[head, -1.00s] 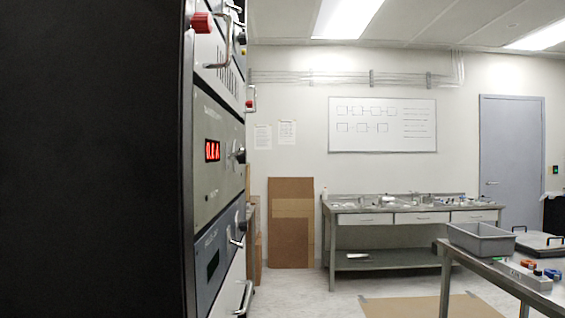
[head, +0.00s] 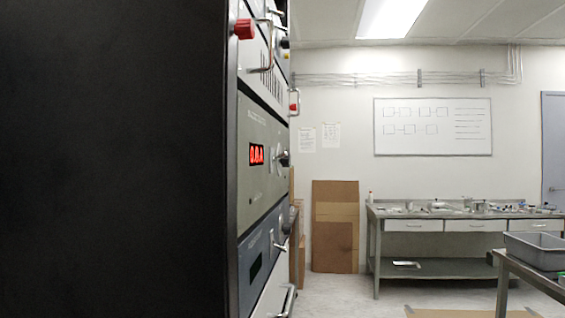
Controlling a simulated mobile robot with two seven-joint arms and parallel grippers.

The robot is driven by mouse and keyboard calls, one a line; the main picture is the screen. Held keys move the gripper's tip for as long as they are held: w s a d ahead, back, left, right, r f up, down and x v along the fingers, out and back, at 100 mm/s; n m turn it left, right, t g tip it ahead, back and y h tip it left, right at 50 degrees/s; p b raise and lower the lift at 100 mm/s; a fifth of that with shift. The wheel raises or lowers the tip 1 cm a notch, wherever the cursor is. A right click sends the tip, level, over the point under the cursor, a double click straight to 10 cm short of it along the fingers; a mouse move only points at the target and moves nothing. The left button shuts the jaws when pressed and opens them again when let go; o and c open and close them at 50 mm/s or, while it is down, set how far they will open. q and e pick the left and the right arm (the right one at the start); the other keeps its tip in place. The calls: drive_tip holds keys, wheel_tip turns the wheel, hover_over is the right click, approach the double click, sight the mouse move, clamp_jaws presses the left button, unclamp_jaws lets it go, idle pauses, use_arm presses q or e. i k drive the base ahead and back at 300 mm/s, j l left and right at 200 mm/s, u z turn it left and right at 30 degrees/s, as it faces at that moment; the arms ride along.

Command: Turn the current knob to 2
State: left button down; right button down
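A rack of instruments stands close at the left, its front panels seen at a steep angle. The grey-green panel (head: 253,180) carries a lit red display (head: 256,154); its digits are hard to read, perhaps 0.0 and a letter. A knob (head: 282,158) sticks out to the right of this display. I cannot tell from this angle whether it is the current knob or where it points. Neither of my grippers is in view.
The rack's dark side wall (head: 115,160) fills the left. Handles (head: 288,300) and a red button (head: 244,29) stick out from its front. A bench (head: 465,212) stands at the back wall, and a grey bin (head: 535,248) sits on a table at right. Floor shows between.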

sight(285, 161)
drive_tip(key=i+l+u, duration=0.1)
drive_tip(key=l+u, duration=0.4)
drive_tip(key=u, duration=0.2)
drive_tip(key=z, duration=1.2)
drive_tip(key=i+z, duration=0.4)
drive_tip(key=i, duration=0.25)
